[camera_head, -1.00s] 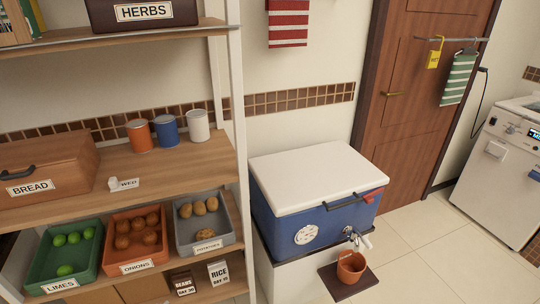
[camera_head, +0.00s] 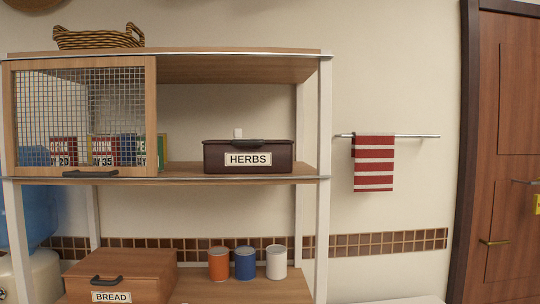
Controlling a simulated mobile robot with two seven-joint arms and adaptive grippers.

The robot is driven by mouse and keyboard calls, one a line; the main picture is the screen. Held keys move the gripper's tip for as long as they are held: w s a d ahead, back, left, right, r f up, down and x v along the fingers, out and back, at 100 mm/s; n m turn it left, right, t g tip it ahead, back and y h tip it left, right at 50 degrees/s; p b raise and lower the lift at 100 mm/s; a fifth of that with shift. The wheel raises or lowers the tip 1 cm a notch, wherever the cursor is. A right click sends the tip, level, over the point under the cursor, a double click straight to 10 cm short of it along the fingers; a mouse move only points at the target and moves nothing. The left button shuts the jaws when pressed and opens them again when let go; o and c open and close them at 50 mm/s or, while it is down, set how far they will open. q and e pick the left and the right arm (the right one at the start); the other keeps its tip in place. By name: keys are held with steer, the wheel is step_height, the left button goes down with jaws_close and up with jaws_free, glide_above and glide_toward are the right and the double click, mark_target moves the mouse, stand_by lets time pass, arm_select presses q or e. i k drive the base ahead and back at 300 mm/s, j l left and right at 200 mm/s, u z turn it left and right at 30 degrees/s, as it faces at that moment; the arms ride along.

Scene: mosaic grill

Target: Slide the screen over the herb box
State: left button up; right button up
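The screen (camera_head: 80,118) is a wood-framed wire mesh panel on the left half of the upper shelf bay. A black handle (camera_head: 90,174) is on its lower edge. The herb box (camera_head: 248,161) is a dark brown box with a HERBS label, on the same shelf to the right, uncovered by the screen. A clear gap of shelf lies between the screen's right edge and the box. Neither of my grippers is in view.
Several colored packets (camera_head: 103,150) stand behind the mesh. A woven basket (camera_head: 98,37) sits on the shelf top (camera_head: 230,52). Below are a bread box (camera_head: 122,274) and three cans (camera_head: 245,263). A striped towel (camera_head: 373,163) hangs from a rail at right.

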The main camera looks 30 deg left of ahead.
mark_target(150, 62)
steer(key=u, duration=2.05)
